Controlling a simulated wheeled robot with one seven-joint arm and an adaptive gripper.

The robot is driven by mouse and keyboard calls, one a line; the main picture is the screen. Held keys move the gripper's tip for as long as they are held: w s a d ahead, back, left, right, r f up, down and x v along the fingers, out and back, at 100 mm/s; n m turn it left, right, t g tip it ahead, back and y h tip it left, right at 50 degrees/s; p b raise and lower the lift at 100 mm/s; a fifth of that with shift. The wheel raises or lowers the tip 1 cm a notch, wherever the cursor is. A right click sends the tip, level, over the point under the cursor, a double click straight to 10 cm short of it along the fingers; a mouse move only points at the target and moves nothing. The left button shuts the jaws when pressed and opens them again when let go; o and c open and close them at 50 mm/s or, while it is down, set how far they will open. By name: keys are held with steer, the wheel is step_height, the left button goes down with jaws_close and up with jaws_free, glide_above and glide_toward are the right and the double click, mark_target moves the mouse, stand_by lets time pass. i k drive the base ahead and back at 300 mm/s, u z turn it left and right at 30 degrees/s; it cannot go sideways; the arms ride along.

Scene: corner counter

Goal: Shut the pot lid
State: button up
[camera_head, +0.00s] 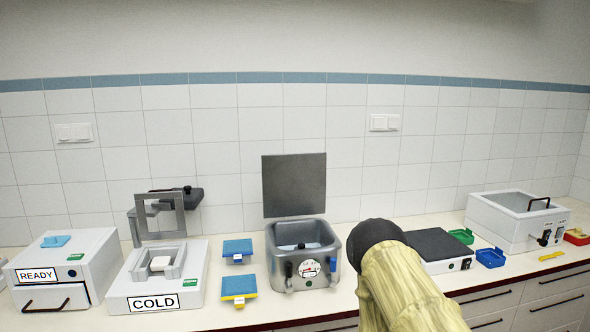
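The pot (303,271) is a grey metal, squarish vessel in the middle of the counter, with a dial and dark knobs on its front. Its lid (293,185) is a flat dark grey square panel standing upright at the back of the pot, so the pot is open. A small dark and bluish item (301,246) shows inside the pot; I cannot tell what it is. My arm, with a pale yellowish sleeve and a black rounded part, reaches up from the bottom just right of the pot. I cannot make out my gripper or its fingers.
Left are a white READY box (82,255), a white COLD box (190,270) with a raised frame (181,215), and two blue-topped pieces (237,250). Right are a dark-topped unit (437,244), green (461,236) and blue (490,257) trays, and a white open basin (500,233).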

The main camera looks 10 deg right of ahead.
mark_target(294, 184)
steer(key=k, duration=0.1)
steer(key=z, duration=1.7)
steer(key=i, duration=0.95)
steer(key=u, duration=1.75)
